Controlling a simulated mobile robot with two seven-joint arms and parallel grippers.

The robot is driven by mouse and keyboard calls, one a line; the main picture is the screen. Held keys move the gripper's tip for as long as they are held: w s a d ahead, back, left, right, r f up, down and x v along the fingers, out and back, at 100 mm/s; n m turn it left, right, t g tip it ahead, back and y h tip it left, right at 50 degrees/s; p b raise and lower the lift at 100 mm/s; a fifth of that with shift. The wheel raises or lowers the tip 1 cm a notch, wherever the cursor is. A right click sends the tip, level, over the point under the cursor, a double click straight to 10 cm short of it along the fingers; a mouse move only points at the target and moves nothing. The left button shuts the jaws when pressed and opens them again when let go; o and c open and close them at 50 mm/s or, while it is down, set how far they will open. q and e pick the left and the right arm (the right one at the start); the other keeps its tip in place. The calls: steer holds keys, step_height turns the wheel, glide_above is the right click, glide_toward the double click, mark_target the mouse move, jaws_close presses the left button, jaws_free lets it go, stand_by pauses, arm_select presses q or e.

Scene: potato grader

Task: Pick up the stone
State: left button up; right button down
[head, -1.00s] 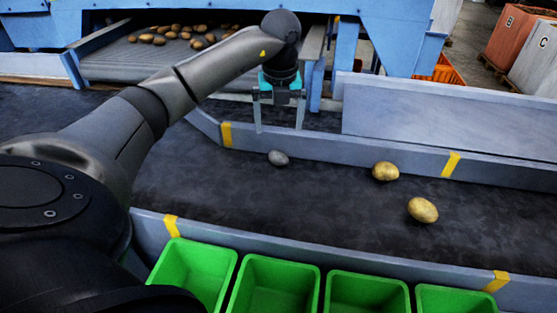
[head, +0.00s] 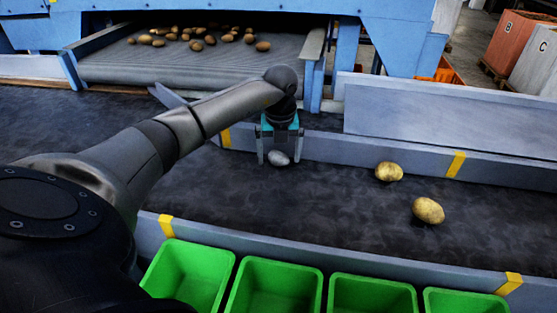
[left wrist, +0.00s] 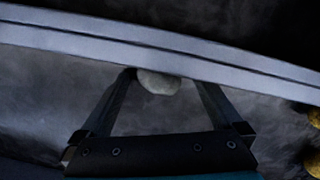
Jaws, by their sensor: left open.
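The grey stone (head: 278,158) lies on the dark conveyor belt (head: 320,210), near its far side wall. In the left wrist view the stone (left wrist: 159,82) shows between the two fingers, close to their tips. My left gripper (head: 279,161) points down over the stone, with one finger on each side of it. It is open, and gaps show between the stone and the fingers. My right gripper is in neither view.
Two potatoes, one (head: 389,172) near the far wall and one (head: 428,210) nearer, lie right of the stone. Green bins (head: 275,288) line the near wall (head: 330,252). The far wall (head: 340,152) runs close behind the gripper. More potatoes lie on the upper belt (head: 120,65).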

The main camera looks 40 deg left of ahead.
arm_select(q)
steer(key=shift+r, duration=0.1)
steer(key=c, duration=1.5)
